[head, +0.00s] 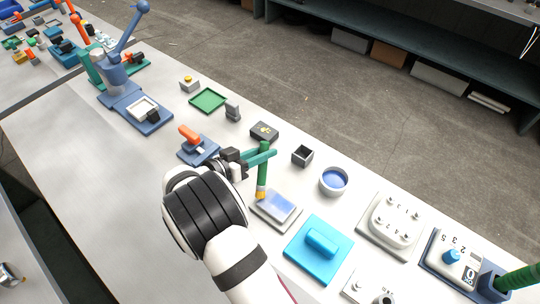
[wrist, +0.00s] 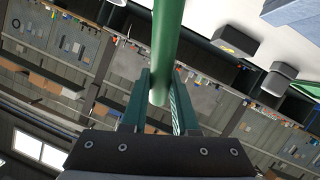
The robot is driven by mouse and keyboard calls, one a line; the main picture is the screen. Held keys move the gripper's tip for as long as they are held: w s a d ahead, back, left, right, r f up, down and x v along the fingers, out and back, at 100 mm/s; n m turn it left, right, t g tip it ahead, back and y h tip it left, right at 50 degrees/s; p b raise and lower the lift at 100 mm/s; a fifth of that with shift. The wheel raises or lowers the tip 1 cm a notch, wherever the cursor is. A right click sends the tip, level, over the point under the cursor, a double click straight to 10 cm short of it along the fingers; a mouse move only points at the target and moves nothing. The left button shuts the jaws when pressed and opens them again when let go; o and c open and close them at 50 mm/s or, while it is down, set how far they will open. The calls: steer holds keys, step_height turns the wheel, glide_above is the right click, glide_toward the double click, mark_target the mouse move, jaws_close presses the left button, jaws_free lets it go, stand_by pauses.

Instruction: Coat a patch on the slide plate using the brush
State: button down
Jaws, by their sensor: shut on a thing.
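My gripper (head: 261,156) is shut on the green handle of the brush (head: 263,174), which hangs upright with its yellow collar and tip down. The wrist view shows the green handle (wrist: 167,45) between the two fingers of my gripper (wrist: 161,95). The brush tip is at the left end of the slide plate (head: 265,216), a small grey plate with a pale blue patch (head: 278,205) on it. I cannot tell whether the tip touches the plate. A round white pot (head: 333,190) with blue liquid stands to the right, behind the plate.
A bright blue block on a blue base (head: 318,265) lies right in front of the plate. A small dark open box (head: 302,156) and a dark grey block (head: 264,132) stand behind. An orange-topped blue fixture (head: 197,149) is left. A knobbed plate (head: 390,240) is right.

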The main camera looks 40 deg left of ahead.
steer(key=shift+d, duration=4.75)
step_height(320, 180, up, 8)
steer(key=shift+d, duration=0.1)
